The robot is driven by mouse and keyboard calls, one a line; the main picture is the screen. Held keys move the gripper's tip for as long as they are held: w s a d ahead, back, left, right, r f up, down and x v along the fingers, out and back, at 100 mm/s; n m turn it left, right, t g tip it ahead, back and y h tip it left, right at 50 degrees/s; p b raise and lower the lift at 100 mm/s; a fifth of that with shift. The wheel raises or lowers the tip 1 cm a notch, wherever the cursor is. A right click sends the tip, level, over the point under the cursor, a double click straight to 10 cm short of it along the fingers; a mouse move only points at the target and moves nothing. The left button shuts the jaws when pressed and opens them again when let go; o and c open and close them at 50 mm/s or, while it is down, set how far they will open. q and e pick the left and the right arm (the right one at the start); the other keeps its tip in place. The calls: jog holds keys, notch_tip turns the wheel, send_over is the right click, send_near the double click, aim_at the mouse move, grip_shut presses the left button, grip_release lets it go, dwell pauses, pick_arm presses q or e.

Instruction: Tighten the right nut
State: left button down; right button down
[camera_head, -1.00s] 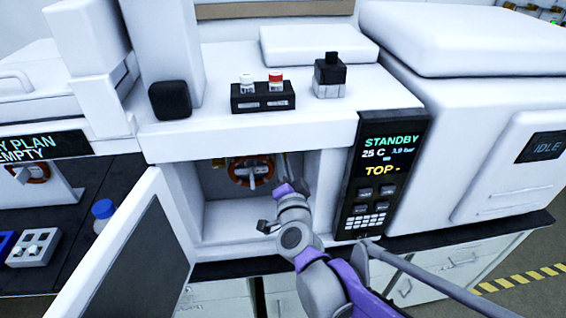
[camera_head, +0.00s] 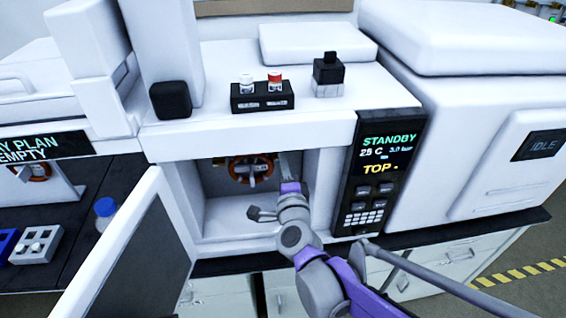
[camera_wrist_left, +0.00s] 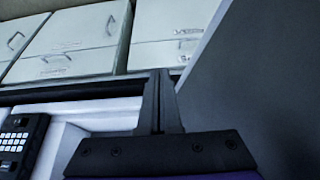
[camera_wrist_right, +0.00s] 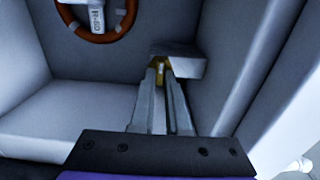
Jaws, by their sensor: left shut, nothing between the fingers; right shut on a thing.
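The right nut is a small brass-coloured piece (camera_wrist_right: 160,63) at the left end of a pale block (camera_wrist_right: 188,66) in the right wrist view. My right gripper (camera_wrist_right: 162,80) is shut on it, and the fingertips partly hide it. In the head view my right gripper (camera_head: 284,168) reaches into the right side of the open white compartment (camera_head: 240,215); the nut cannot be made out there. My left gripper (camera_wrist_left: 160,100) is shut and empty, seen only in the left wrist view, beside a dark grey panel.
An orange-brown ring (camera_head: 233,172) with a white piece across it hangs at the compartment's back, left of my right gripper. The compartment door (camera_head: 130,250) stands open at the left. The control panel (camera_head: 378,180) reads STANDBY. A vial rack (camera_head: 262,104) stands on top.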

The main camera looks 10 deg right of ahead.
dwell(0.4)
jog(key=c, duration=0.9)
grip_release()
jog(key=s, duration=1.1)
